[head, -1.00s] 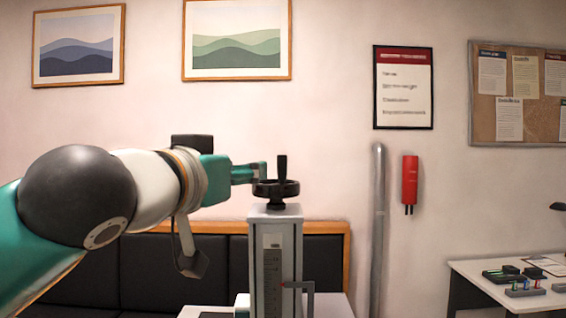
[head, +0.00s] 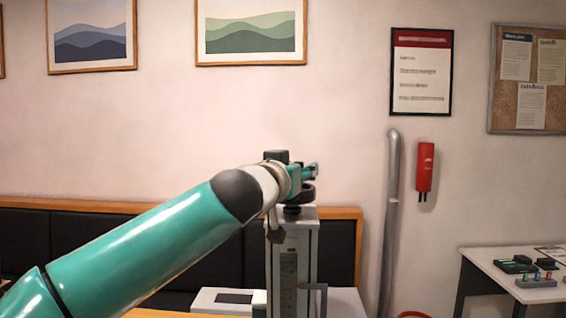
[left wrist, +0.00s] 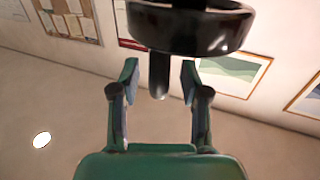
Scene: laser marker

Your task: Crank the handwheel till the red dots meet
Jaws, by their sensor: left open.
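The black handwheel (head: 307,194) sits on top of a grey column (head: 302,243), partly hidden behind my left arm in the head view. In the left wrist view the wheel rim (left wrist: 185,28) fills the top, and its crank handle (left wrist: 158,78) stands between the fingers. My left gripper (head: 313,171) is at handle height above the wheel. Its fingers (left wrist: 159,74) are open on both sides of the handle, with gaps showing. A small red mark (head: 299,285) shows at the pointer on the column's scale; I cannot make out a second dot. My right gripper is out of view.
A black padded bench (head: 180,255) with a wooden top edge runs behind the column. A grey pipe (head: 391,220) and a red wall unit (head: 425,167) are to the right. A white table (head: 485,262) with small parts stands at far right.

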